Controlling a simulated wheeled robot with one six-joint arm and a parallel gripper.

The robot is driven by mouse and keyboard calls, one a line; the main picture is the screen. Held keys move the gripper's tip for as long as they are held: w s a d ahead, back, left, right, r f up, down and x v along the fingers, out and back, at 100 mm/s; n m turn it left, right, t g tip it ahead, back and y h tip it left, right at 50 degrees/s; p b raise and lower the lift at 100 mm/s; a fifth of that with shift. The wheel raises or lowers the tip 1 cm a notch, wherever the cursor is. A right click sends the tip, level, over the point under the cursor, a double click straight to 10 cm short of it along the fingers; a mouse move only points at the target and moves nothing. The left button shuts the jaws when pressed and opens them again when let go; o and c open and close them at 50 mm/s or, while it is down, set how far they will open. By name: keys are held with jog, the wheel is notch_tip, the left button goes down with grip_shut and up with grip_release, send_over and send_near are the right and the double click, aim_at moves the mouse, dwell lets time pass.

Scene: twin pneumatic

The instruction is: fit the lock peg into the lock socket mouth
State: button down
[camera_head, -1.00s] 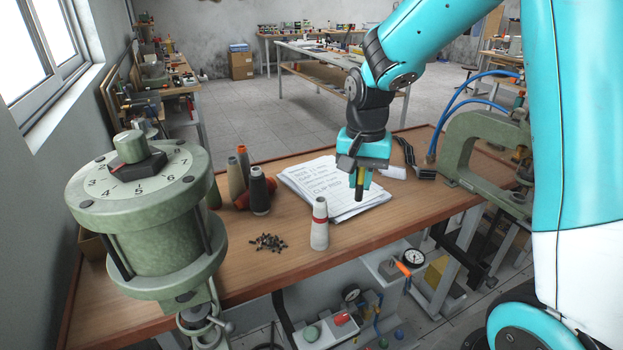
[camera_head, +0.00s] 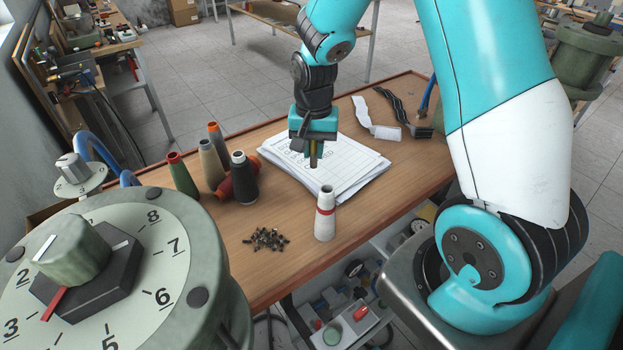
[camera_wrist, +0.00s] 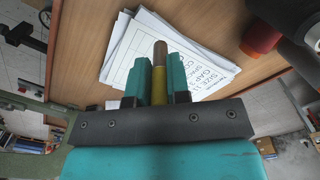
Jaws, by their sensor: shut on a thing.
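My gripper (camera_head: 313,142) hangs over the bench, above the stack of written sheets. Its teal fingers, also in the wrist view (camera_wrist: 159,76), are shut on a slim peg (camera_wrist: 160,55), which I take for the lock peg. The peg has a yellow-olive body and a brown end, which sticks out beyond the fingertips. In the head view the peg (camera_head: 313,154) points down, apart from the sheets. I cannot tell which thing has the lock socket mouth. A pale cone with a red band (camera_head: 325,215) stands upright near the bench's front edge, a dark opening on top.
The sheets (camera_head: 355,163) lie on the wooden bench (camera_head: 225,225). Several cones, including a black one (camera_head: 244,180), stand left of them. Small dark parts (camera_head: 266,239) lie in a pile. A large green dial housing (camera_head: 110,270) fills the left foreground. A strap (camera_head: 372,118) lies at the back.

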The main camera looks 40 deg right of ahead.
notch_tip(320, 180, down, 12)
jog(key=shift+r+p, duration=0.1)
jog(key=shift+p, duration=0.95)
jog(key=shift+f, duration=0.2)
jog(key=c, duration=1.1)
grip_release()
